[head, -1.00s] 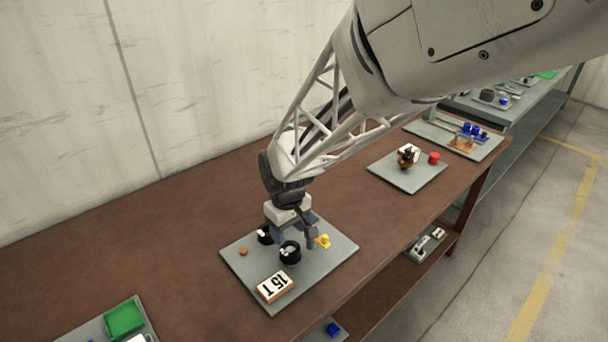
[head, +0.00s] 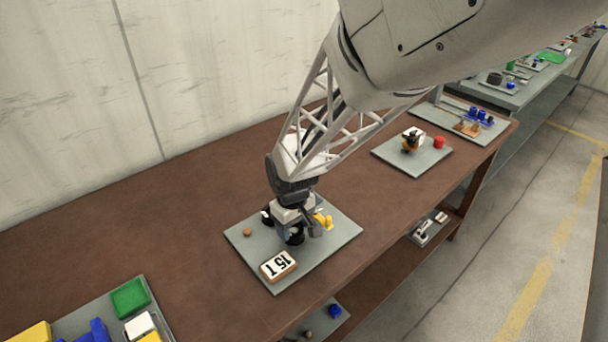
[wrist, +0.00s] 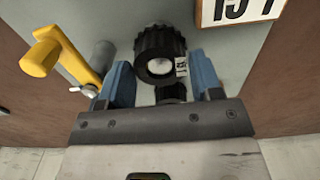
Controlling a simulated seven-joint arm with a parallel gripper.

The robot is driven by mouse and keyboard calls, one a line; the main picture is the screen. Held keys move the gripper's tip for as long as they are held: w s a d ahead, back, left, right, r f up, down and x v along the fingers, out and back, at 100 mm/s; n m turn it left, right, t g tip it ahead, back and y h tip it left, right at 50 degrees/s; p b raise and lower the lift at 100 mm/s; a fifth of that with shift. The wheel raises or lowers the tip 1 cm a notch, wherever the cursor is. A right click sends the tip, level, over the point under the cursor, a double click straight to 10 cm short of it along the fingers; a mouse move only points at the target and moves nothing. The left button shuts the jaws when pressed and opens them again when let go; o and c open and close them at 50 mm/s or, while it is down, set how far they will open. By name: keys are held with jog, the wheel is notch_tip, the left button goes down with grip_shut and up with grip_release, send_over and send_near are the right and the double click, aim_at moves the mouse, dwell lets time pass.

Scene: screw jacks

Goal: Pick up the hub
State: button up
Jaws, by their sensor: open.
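The likely hub is a black ribbed round part with a pale centre (wrist: 160,50), seen at the top middle of the wrist view. It also shows in the head view (head: 295,237), standing on a grey board (head: 335,243) and partly covered by my gripper. My gripper (wrist: 163,72) is open, its blue fingers to the left and right of the black part's near end. I cannot tell whether they touch it. A second, smaller dark part (wrist: 171,92) shows between the fingers, nearer the palm, mostly hidden.
A yellow crank (wrist: 45,55) lies close beside the left finger. A block marked "15 T" (head: 278,266) and a small brown knob (head: 247,232) are on the same board. Other boards with parts lie on the brown table, which has clear room behind.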

jog(key=shift+f, duration=1.15)
jog(key=c, duration=0.7)
